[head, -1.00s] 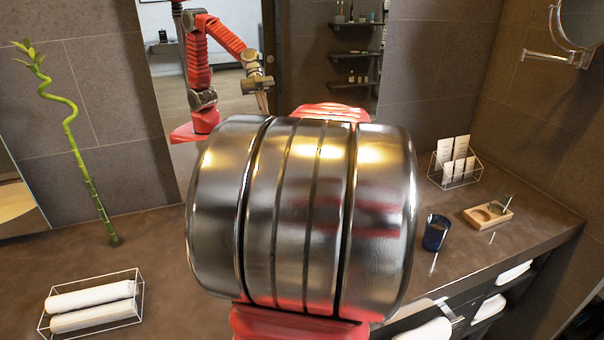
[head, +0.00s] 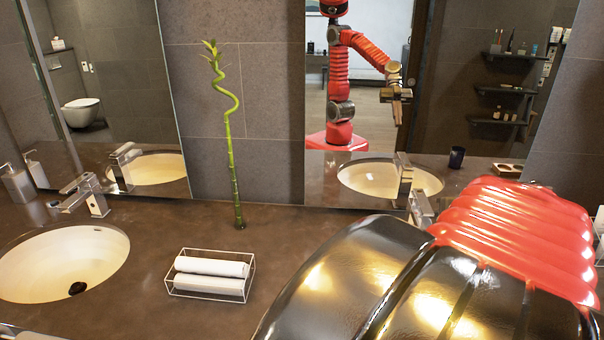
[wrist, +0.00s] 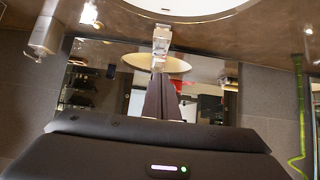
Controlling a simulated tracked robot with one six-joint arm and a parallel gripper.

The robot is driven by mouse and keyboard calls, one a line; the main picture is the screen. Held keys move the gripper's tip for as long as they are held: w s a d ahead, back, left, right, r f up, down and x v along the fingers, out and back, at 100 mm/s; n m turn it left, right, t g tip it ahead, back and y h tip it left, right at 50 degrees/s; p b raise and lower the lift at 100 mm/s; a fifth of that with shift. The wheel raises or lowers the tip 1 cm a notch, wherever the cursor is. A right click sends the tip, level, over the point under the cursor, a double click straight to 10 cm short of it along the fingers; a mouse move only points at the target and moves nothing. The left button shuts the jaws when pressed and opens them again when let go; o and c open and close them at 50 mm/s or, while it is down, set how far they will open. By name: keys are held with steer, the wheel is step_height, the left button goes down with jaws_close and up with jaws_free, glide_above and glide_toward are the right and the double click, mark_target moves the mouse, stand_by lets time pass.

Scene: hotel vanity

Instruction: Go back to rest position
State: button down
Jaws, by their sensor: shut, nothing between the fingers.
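My gripper (wrist: 161,85) shows in the wrist view as two dark fingers close together, shut and empty. A metal faucet (wrist: 161,40) and part of a white basin (wrist: 190,8) lie beyond the fingertips in that view, which is upside down. In the head view my arm's large metal and red links fill the lower right and hide the counter there. My gripper itself is hidden in the head view, but its reflection shows in the mirror (head: 432,120), raised above the counter.
A bamboo stalk (head: 235,180) stands on the counter (head: 130,262). A wire basket (head: 172,289) holds rolled white towels (head: 212,267). A white basin (head: 35,265) and faucet (head: 85,193) are at the left. A soap dispenser (wrist: 46,30) shows in the wrist view.

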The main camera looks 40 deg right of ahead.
stand_by(0.4)
steer(key=w+a+f+n+y, duration=0.25)
steer(key=w+a+n, duration=0.25)
steer(key=w+a, duration=0.65)
steer(key=w+a+f+n+y, duration=0.1)
steer(key=w+a+n+y, duration=0.35)
steer(key=w+a, duration=0.7)
steer(key=s+a+f+g, duration=0.1)
steer(key=s+a, duration=0.6)
steer(key=a, duration=0.5)
steer(key=s+a+f, duration=0.1)
steer(key=s+a, duration=0.6)
steer(key=a, duration=0.6)
steer(key=shift+m+g, duration=0.35)
steer(key=shift+g, duration=0.05)
steer(key=shift+s, duration=0.1)
